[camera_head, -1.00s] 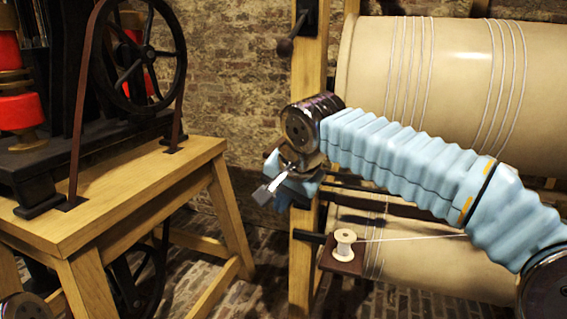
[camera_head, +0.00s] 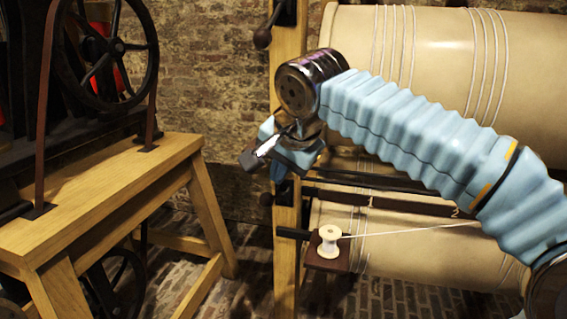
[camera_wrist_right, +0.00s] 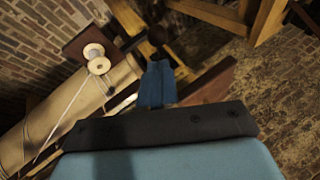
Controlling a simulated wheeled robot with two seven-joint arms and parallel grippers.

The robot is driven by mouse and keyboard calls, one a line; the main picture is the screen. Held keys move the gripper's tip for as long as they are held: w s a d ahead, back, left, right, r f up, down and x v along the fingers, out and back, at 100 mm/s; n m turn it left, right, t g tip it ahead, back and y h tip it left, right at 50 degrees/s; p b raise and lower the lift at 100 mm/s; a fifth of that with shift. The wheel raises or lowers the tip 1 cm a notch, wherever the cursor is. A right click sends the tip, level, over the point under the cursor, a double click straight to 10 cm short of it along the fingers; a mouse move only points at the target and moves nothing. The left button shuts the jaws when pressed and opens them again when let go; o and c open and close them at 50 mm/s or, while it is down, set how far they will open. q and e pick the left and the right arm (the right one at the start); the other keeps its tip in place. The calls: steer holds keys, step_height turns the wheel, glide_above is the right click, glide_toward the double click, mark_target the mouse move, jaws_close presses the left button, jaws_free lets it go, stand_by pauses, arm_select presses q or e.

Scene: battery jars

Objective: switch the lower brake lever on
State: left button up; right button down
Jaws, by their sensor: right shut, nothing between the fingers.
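The lower brake lever (camera_head: 266,199) shows as a dark round knob low on the wooden post, below my right gripper. A dark ball that looks like this knob (camera_wrist_right: 158,35) is just beyond the fingertips in the right wrist view; I cannot tell whether they touch. My right gripper (camera_head: 282,168) hangs in front of the post with its blue fingers closed together and empty; they also show in the right wrist view (camera_wrist_right: 158,68). The upper brake lever (camera_head: 263,38) has a dark knob and sits high on the same post. My left gripper is not in view.
A thread spool (camera_head: 328,240) stands on a small dark shelf (camera_head: 325,264) right of the post. Large cream drums (camera_head: 450,50) with cord wound around them are behind my right arm. A wooden bench (camera_head: 140,170) with a black flywheel (camera_head: 115,45) stands at the left.

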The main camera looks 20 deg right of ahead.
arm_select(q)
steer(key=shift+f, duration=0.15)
arm_select(e)
steer(key=shift+x, duration=2.25)
arm_select(q)
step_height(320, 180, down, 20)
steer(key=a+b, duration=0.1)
steer(key=b, duration=1.9)
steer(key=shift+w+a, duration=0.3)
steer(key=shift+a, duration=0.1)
arm_select(e)
step_height(320, 180, down, 16)
steer(key=s+a+t+h, duration=0.1)
steer(key=s+a+t, duration=0.1)
steer(key=s, duration=0.1)
steer(key=shift+n+t+h, duration=0.3)
steer(key=shift+f, duration=0.1)
steer(key=shift+d, duration=0.1)
